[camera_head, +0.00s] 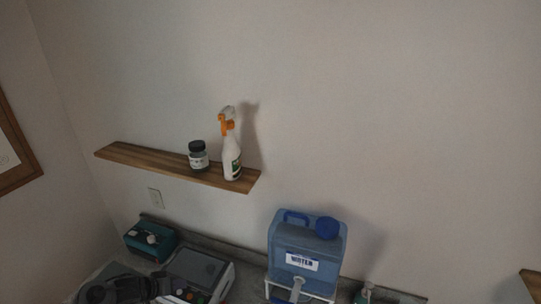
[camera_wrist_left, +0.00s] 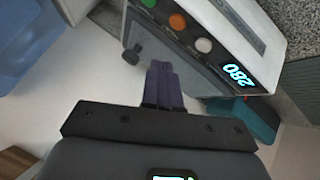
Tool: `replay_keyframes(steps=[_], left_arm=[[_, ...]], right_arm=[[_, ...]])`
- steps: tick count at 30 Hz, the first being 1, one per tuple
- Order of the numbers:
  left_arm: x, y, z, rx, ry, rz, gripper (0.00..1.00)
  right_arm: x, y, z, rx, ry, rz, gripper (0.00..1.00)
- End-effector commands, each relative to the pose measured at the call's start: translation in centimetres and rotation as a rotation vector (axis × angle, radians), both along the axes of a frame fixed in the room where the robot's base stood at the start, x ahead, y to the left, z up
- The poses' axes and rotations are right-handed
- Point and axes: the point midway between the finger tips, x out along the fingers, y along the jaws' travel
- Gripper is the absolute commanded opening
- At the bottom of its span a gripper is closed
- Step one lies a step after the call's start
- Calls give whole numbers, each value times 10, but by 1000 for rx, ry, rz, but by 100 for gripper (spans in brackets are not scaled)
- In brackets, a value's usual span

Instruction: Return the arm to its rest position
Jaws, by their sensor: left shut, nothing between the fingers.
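My left arm (camera_head: 115,291) shows dark at the bottom left of the head view, low in front of the counter. In the left wrist view my left gripper (camera_wrist_left: 160,72) has its two dark fingers together, with nothing between them. The fingers appear in front of a white and grey device (camera_wrist_left: 245,35) with coloured buttons and a lit display. I cannot tell how far they are from it. My right arm and gripper are not in view.
The device (camera_head: 200,268) stands beside a teal box (camera_head: 150,241) and a blue water container (camera_head: 305,240). A small bottle (camera_head: 366,292) is at the right. A wall shelf (camera_head: 135,157) holds a dark-lidded jar (camera_head: 198,158) and a spray bottle (camera_head: 231,155). The wall above is bare.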

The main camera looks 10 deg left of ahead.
Motion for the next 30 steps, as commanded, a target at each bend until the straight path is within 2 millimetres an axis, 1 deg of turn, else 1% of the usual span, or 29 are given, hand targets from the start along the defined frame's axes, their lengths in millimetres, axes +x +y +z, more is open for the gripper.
replay_keyframes(steps=[1,2,3,5,6,8,9,11,12,14,15,16,18,21,24,25,27,30], left_arm=[[-10,-21,-13,38,-8,-32,0],[-15,-33,-19,70,-19,-51,0],[-24,-49,-27,116,-31,-76,0],[-41,-75,-37,188,-51,-111,0],[-55,-91,-42,235,-60,-131,0],[-78,-114,-45,303,-67,-154,0],[-97,-128,-46,345,-63,-166,0],[-127,-144,-43,402,-47,-176,0],[-149,-151,-39,434,-27,-182,0],[-181,-159,-32,471,13,-187,0],[-202,-162,-26,489,45,-193,0],[-218,-163,-22,498,70,-195,0],[-252,-163,-11,512,132,-204,0],[-294,-163,4,512,212,-222,0],[-323,-161,15,504,271,-238,0],[-329,-160,18,499,284,-240,0],[-340,-160,22,495,307,-249,0],[-348,-159,25,490,322,-255,0]], right_arm=[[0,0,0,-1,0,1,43],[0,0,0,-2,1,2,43],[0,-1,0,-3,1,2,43],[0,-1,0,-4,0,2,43],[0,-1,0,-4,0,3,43],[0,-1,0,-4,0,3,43],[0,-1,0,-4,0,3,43],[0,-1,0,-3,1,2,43],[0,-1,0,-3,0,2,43],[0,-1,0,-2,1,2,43],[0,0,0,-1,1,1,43],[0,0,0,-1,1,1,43],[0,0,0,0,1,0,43],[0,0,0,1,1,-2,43],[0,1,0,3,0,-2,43],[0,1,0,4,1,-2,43],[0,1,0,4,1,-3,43],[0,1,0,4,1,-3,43]])
